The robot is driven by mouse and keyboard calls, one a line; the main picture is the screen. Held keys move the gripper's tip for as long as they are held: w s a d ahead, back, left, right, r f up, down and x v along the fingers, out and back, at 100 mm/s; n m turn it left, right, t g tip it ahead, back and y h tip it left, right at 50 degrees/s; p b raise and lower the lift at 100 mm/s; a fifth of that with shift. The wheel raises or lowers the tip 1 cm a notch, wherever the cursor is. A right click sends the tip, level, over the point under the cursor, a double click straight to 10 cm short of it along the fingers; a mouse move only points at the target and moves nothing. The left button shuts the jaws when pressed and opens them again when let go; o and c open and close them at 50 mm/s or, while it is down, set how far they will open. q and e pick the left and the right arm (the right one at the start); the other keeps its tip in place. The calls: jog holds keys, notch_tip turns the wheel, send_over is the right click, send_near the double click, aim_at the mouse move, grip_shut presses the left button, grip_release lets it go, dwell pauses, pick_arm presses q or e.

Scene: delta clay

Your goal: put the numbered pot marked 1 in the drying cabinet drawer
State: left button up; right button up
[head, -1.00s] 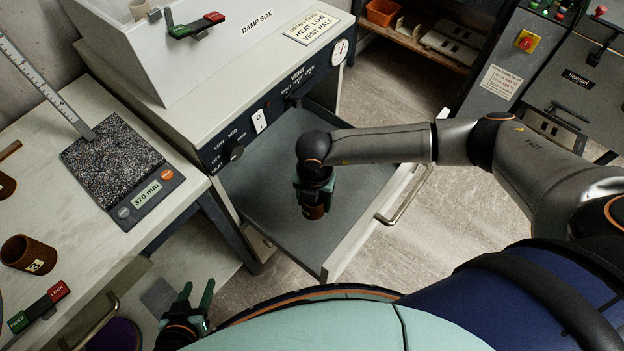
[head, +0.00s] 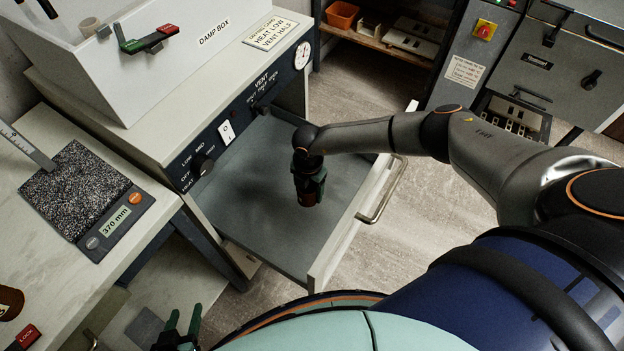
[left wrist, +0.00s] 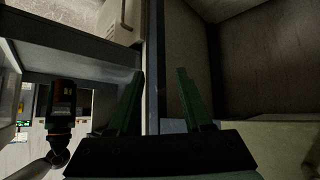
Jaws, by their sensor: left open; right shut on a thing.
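My right gripper (head: 308,188) is shut on a small brown pot (head: 307,199), and both are over the inside of the open drying cabinet drawer (head: 250,215). The fingers hide most of the pot, and no number shows on it. I cannot tell whether the pot touches the drawer floor. The drawer is otherwise empty where it shows. My left gripper (head: 178,332) is open and empty at the bottom of the head view, low beside the bench. Its spread fingers also show in the left wrist view (left wrist: 160,85).
The cabinet's control panel (head: 235,130) stands behind the drawer, with the damp box (head: 150,75) above. A bench at left holds a scale with a dark speckled pad (head: 75,190) and another brown pot (head: 10,302) cut by the edge. The drawer's handle (head: 383,190) faces the open floor.

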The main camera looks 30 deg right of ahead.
aim_at(311, 190)
jog(key=f, duration=0.1)
jog(key=w+d+f+b, duration=0.1)
jog(key=shift+w+d+f, duration=0.2)
jog(key=shift+f, duration=0.2)
jog(key=shift+w+d+f+b, duration=0.4)
jog(key=shift+d+f+b, duration=0.05)
jog(key=shift+f+b, duration=0.15)
notch_tip(311, 190, down, 3)
jog(key=shift+r+b, duration=0.2)
jog(key=shift+b, duration=0.45)
jog(key=shift+f, duration=0.2)
jog(key=shift+r, duration=0.1)
jog(key=o, duration=1.4)
jog(key=shift+f, duration=0.2)
pick_arm(q)
jog(key=f, duration=0.1)
jog(key=d+f, duration=0.1)
jog(key=w+f, duration=0.1)
jog(key=shift+d, duration=0.35)
